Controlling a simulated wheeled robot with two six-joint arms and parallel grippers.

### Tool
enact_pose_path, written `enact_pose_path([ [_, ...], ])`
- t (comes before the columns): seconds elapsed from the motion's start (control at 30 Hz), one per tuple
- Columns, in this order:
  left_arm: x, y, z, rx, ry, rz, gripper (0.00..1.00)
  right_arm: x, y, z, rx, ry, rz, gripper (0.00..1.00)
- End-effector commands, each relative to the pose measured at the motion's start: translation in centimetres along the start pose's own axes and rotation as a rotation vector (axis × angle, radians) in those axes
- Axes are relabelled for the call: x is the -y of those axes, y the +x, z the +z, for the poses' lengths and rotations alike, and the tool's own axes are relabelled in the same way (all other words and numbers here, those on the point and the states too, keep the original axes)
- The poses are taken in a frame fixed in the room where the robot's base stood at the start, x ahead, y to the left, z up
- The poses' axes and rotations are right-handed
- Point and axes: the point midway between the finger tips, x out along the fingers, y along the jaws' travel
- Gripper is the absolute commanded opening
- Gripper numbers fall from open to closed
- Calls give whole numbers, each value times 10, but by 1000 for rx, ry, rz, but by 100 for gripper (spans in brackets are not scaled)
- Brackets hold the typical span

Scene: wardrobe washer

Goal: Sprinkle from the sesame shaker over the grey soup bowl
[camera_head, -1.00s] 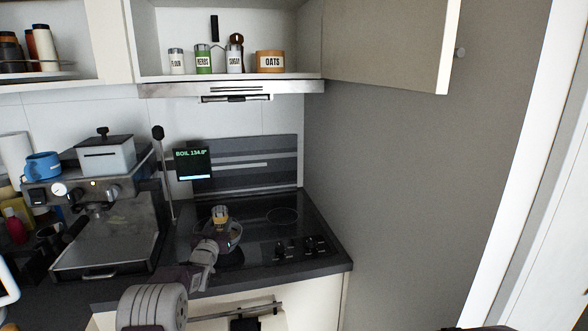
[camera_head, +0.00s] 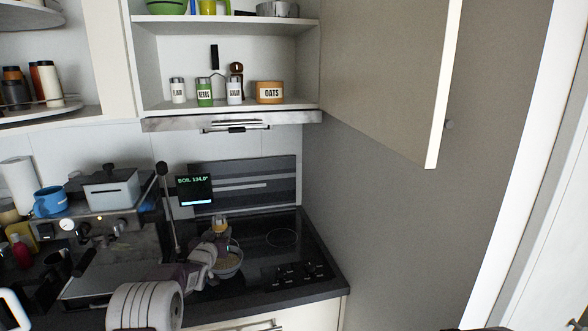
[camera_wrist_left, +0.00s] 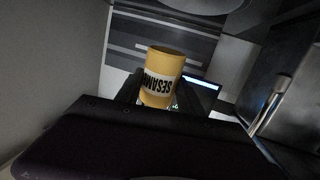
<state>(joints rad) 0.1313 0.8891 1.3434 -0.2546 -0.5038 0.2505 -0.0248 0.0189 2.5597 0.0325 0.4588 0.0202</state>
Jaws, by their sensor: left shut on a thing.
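The sesame shaker (camera_head: 221,224) has a yellow body. In the left wrist view its white band (camera_wrist_left: 161,83) reads SESAME. My left gripper (camera_head: 219,238) is shut on it and holds it above the cooktop, at the back left side of the bowl in the head view. The grey soup bowl (camera_head: 231,269) stands on the cooktop with pale contents, partly hidden by my left gripper and wrist. I cannot tell how far the shaker is tilted or whether anything falls from it. My right gripper is not in view.
The black cooktop (camera_head: 300,252) has free room right of the bowl. A coffee machine (camera_head: 115,245) stands to the left, and a small screen (camera_head: 195,190) reads BOIL. A shelf (camera_head: 225,107) with jars and an open cabinet door (camera_head: 385,75) are above.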

Motion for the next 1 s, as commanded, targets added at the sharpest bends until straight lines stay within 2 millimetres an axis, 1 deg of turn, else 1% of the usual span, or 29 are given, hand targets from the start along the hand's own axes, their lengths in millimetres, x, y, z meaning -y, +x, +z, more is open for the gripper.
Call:
enact_pose_path([
  [0.03, 1, 4, 24, 11, -1, 0, 3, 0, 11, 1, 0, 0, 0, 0],
  [0.23, 3, 12, 67, 8, -1, 0, 3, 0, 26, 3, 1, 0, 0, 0],
  [0.3, 3, 12, 73, 6, 0, 0, 3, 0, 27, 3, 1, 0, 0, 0],
  [0.57, 3, 12, 72, 4, 0, 0, 3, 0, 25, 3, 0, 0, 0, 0],
  [0.67, 3, 12, 68, 4, 0, 0, 3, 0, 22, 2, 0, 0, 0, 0],
  [0.87, 2, 8, 45, 4, 0, 0, 3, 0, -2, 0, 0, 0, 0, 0],
  [1.0, 1, 4, 26, 4, 0, 0, 3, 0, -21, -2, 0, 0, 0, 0],
])
